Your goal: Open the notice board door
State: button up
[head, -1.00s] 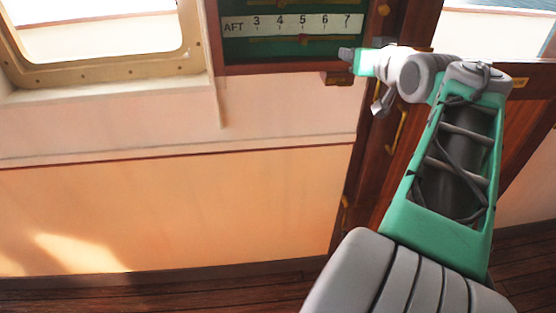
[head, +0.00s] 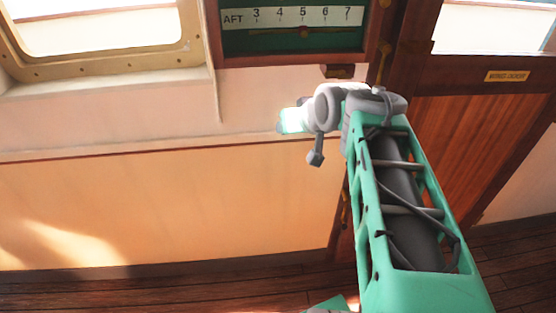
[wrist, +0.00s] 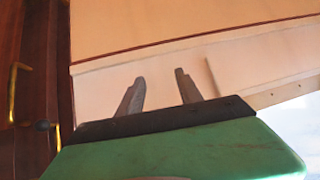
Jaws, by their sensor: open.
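The notice board (head: 230,43), a dark wood frame around a green panel with a white strip reading AFT and numbers, hangs at the top of the head view, its upper part cut off. I cannot tell whether its door is ajar. A small brown block (head: 337,71) sticks out under its lower right edge. My gripper (head: 282,122) is below the board, in front of the pale wall and apart from the board in the picture. In the wrist view, my gripper (wrist: 159,76) has its two fingers spread, with only wall between them. The board does not show there.
A brass-framed window (head: 100,66) is on the left. A wooden cabin door (head: 465,140) with a small brass plate is on the right. A brass handle (wrist: 13,92) shows at the left of the wrist view. The wooden floor (head: 150,292) below the wall is clear.

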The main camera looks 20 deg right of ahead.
jog(key=s+a+f+g, duration=0.2)
jog(key=s+a+f, duration=0.1)
jog(key=a+f, duration=0.2)
jog(key=shift+s+a+f+n+y, duration=0.2)
jog(key=shift+s+f+n+y, duration=0.15)
jog(key=shift+f, duration=0.2)
